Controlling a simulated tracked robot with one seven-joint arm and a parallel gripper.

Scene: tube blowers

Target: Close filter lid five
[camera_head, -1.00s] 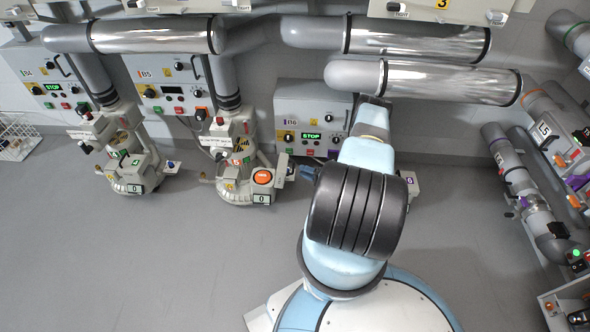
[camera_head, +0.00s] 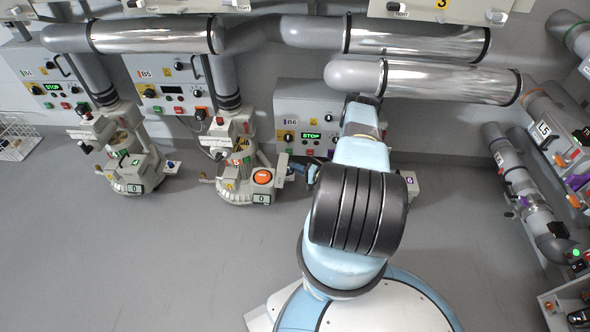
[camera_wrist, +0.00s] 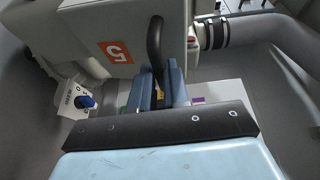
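Filter unit five (camera_head: 236,160) is the pale machine under the B5 panel. In the wrist view its pale housing (camera_wrist: 85,28) carries an orange label "5" (camera_wrist: 115,51). A black curved handle (camera_wrist: 155,42) stands at the housing's right edge; I take it to be the lid's handle. My gripper (camera_wrist: 158,88) has its blue fingers at the handle's lower end, one on each side. The gap between them is narrow, and I cannot tell whether they grip it. In the head view my gripper (camera_head: 300,168) is right of the unit, partly hidden by my arm. The lid's angle is unclear.
A dial with a blue knob (camera_wrist: 86,101) is left of the fingers. A grey pipe (camera_wrist: 255,30) runs at the upper right. The B6 panel (camera_head: 305,125) is behind my arm, and a similar unit (camera_head: 128,165) stands left. The floor in front is clear.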

